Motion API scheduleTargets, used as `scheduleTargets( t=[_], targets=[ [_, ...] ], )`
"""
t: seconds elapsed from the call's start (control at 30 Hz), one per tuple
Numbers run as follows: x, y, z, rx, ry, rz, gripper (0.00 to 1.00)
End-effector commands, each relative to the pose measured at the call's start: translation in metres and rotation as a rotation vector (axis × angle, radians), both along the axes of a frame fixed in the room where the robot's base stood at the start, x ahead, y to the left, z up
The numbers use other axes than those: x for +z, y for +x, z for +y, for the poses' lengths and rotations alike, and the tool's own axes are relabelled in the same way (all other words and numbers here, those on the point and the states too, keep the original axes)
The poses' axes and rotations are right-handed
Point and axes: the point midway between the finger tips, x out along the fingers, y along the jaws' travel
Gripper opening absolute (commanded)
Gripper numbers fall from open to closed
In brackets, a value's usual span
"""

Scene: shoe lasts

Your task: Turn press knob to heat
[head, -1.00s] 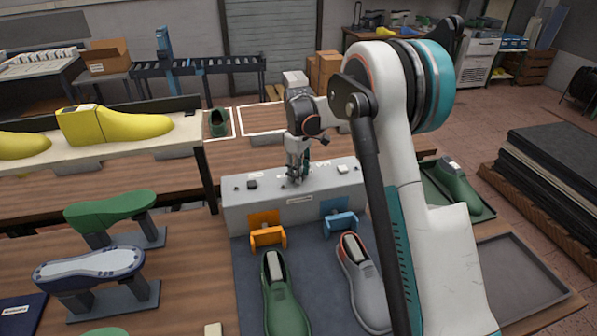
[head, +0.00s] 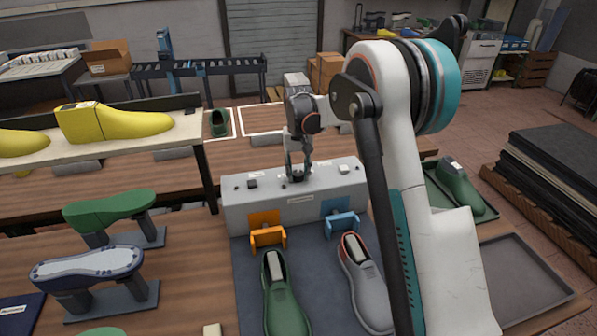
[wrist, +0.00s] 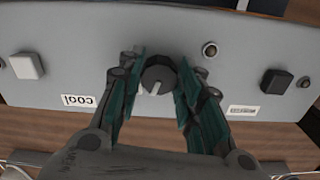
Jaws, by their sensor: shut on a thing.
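The grey press control box (head: 245,212) stands at the back of the blue-grey mat. In the wrist view its dark round knob (wrist: 158,74) sits between my gripper's teal-padded fingers. A pale pointer line on the knob points toward the bottom of that view. My gripper (wrist: 158,85) is shut on the knob, with a finger at each side. In the head view my gripper (head: 298,176) is down at the box top and largely hides the knob. A label reading "cool" (wrist: 80,100) appears upside down left of the knob. Another label (wrist: 242,109) to the right is too small to read.
A white square button (wrist: 27,66) and a black one (wrist: 276,82) flank the knob on the panel. An orange bracket (head: 267,236) and a blue bracket (head: 341,224) stand before the box, with a green shoe (head: 284,300) and a grey shoe (head: 366,290) nearby.

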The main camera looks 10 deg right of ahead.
Motion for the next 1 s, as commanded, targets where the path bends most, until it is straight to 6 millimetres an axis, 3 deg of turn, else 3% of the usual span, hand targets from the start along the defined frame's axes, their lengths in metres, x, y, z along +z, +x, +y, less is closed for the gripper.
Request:
scheduleTargets(
  t=[0.5, 1.0],
  targets=[
    [0.0002, 0.0009, 0.0019, -0.386, 0.0, -0.001, 0.09],
    [0.0004, 0.0013, 0.0023, -0.487, 0.001, -0.001, 0.09]
  ],
)
